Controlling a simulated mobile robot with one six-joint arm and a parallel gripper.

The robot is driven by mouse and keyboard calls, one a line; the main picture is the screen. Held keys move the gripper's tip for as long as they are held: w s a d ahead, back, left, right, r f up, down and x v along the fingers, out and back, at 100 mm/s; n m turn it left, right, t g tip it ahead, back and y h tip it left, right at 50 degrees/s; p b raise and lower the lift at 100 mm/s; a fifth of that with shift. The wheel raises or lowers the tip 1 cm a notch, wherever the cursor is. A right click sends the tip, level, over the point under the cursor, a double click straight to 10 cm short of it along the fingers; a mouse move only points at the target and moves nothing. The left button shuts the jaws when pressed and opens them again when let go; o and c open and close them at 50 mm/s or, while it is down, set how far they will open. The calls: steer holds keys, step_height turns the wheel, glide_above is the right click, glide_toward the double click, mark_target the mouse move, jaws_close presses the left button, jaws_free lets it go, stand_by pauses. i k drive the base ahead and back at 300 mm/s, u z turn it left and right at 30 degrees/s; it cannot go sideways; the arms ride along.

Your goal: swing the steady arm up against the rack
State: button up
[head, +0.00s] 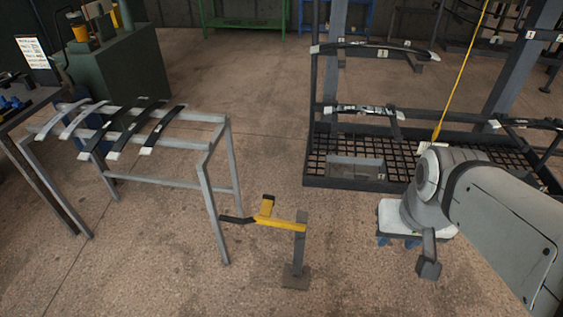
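The yellow steady arm (280,223) sits on a short dark post (299,250) with a square foot on the floor. Several black and pale leaf springs lie across that rack's top. The dark end of my arm, where my gripper (429,267) is, hangs at the right, well apart from the steady arm. Its fingers cannot be told apart.
A dark rack with a mesh base (325,155) and curved springs (375,48) stands behind on the right. A yellow cable (462,70) hangs in front of it. A white-topped object with blue parts (393,215) is partly behind my arm. The floor between is clear.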

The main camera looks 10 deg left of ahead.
mark_target(264, 217)
steer(key=z, duration=1.2)
steer(key=k, duration=1.15)
steer(key=u, duration=1.7)
steer(key=i, duration=1)
steer(key=u, duration=0.05)
